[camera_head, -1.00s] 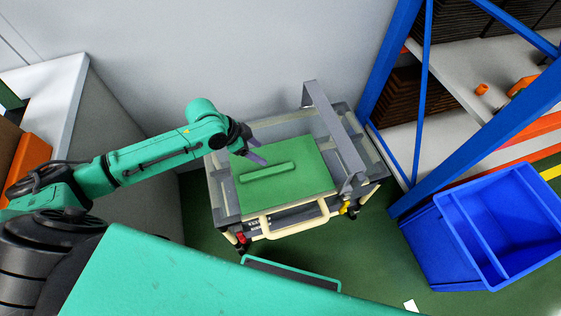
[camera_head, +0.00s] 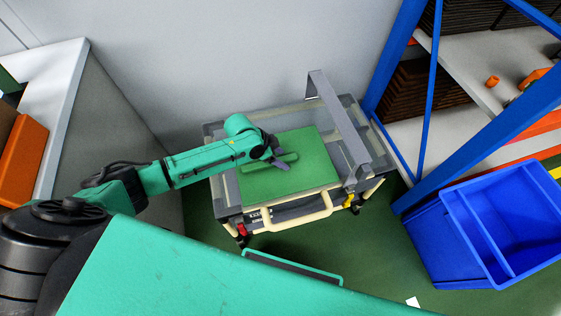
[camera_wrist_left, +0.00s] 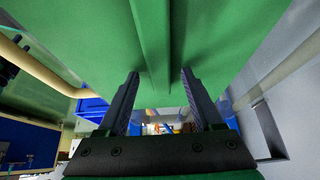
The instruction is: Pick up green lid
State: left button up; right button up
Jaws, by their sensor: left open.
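The green lid (camera_head: 300,182) is a flat square plate with a raised bar handle (camera_head: 287,158) across it. It lies on top of a clear-walled cart or box in the middle of the head view. My left gripper (camera_head: 281,161) is over the lid at the handle, partly hiding it. In the left wrist view the lid (camera_wrist_left: 80,35) fills the upper part, and its handle ridge (camera_wrist_left: 152,45) runs between the two open fingers (camera_wrist_left: 160,88). The fingers are apart from each other with a gap on both sides of the ridge. My right gripper does not show.
The cart's grey frame bar (camera_head: 338,115) rises right of the lid. A blue bin (camera_head: 440,245) stands at the lower right. Blue rack posts (camera_head: 480,135) and shelves are at the right. A grey wall is close behind the cart, and a pale counter (camera_head: 65,115) is at the left.

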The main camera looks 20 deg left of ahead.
pick_arm(q)
jog(key=shift+f, duration=0.1)
grip_shut()
